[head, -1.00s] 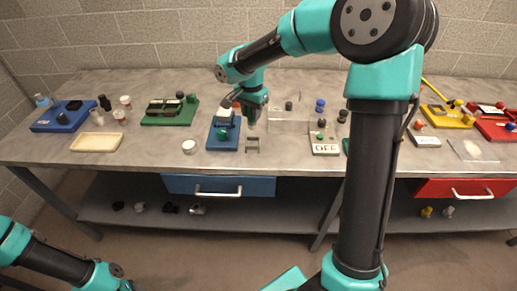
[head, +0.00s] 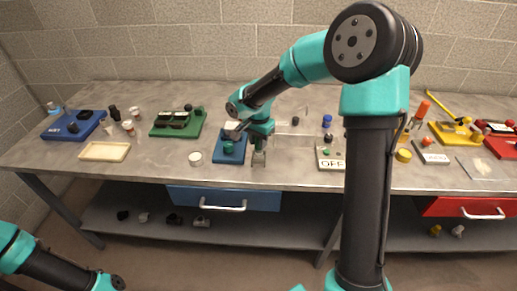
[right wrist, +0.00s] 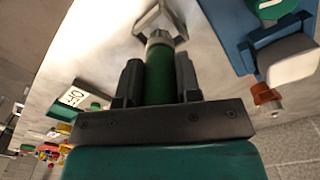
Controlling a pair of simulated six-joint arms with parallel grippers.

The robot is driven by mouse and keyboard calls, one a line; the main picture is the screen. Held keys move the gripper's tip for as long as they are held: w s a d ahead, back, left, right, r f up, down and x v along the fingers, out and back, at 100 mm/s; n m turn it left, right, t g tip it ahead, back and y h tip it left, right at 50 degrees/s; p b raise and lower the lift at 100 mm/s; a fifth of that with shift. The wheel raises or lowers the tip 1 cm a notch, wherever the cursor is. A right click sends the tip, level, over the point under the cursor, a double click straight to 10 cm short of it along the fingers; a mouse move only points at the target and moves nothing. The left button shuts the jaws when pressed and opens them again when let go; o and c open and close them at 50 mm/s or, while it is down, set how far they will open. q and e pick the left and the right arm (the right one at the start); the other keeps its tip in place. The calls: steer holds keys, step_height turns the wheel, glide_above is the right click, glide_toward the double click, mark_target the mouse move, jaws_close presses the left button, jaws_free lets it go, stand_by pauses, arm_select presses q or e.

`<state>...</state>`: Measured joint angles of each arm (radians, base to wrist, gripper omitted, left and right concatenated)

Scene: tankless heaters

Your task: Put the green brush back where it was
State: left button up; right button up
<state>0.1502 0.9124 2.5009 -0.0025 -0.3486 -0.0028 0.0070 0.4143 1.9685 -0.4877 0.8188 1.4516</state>
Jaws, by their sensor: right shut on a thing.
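My right gripper (head: 260,143) is shut on the green brush (right wrist: 160,78), which stands between the two dark fingers (right wrist: 160,82) in the right wrist view. The brush's pale grey end (right wrist: 160,38) points away from the gripper, at a small grey metal holder (right wrist: 152,18). In the head view the holder (head: 258,160) stands near the table's front edge, right under the gripper. I cannot tell whether the brush end is inside the holder or just above it. My left arm shows at the lower left of the head view; its gripper is out of frame.
A blue fixture (head: 230,157) stands close left of the gripper, with a white round piece (head: 195,158) farther left. An OFF sign block (head: 331,164) is to the right. A cream tray (head: 104,152) and green board (head: 178,122) lie left. A blue drawer (head: 224,199) is below.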

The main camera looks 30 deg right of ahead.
mark_target(258, 148)
steer(key=shift+f, duration=0.1)
steer(key=shift+f, duration=1.75)
steer(key=shift+f, duration=0.2)
steer(key=o, duration=0.9)
steer(key=shift+r, duration=0.15)
step_height(258, 148, up, 12)
steer(key=shift+r, duration=0.1)
